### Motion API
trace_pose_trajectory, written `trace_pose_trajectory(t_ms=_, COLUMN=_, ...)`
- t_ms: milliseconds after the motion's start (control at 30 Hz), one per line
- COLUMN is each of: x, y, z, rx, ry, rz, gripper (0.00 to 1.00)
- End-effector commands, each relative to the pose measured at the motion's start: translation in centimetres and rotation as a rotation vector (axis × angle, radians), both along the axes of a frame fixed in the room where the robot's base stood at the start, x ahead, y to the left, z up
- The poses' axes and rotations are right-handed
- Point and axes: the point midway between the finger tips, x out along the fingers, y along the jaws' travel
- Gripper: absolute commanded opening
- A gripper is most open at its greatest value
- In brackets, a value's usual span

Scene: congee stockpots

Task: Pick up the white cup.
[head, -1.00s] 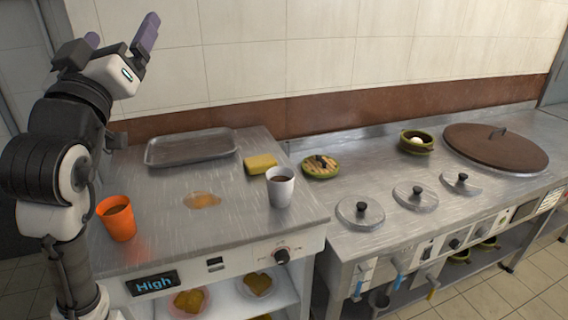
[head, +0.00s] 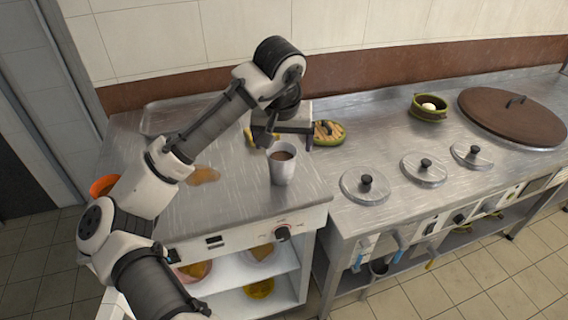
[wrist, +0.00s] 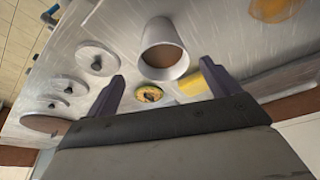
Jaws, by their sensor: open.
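The white cup (head: 282,172) holds a brown liquid and stands upright on the metal counter near its front right corner. My gripper (head: 285,138) is open just above and behind the cup, pointing down toward the counter. In the wrist view the white cup (wrist: 158,32) shows ahead of the gap between my two spread purple fingertips (wrist: 162,80). Nothing is between the fingers, and I see no contact with the cup.
An orange cup (head: 103,186) is partly hidden behind my arm. A yellow sponge (wrist: 195,85) and a patterned round dish (head: 329,132) lie near the gripper. Several lids (head: 364,184) sit on the right counter.

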Motion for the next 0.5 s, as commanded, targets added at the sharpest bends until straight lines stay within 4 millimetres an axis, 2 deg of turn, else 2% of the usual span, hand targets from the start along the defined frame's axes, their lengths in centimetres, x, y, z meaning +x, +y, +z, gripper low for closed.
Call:
trace_pose_trajectory(t_ms=100, x=0.5, y=0.0, z=-1.7, rx=0.001, ry=0.001, rz=0.001, gripper=0.88)
trace_pose_trajectory(t_ms=367, x=1.0, y=0.1, z=-3.5, rx=0.000, ry=-0.001, rz=0.001, gripper=0.88)
trace_pose_trajectory(t_ms=500, x=1.2, y=0.5, z=-5.4, rx=0.001, ry=-0.001, rz=0.000, gripper=0.88)
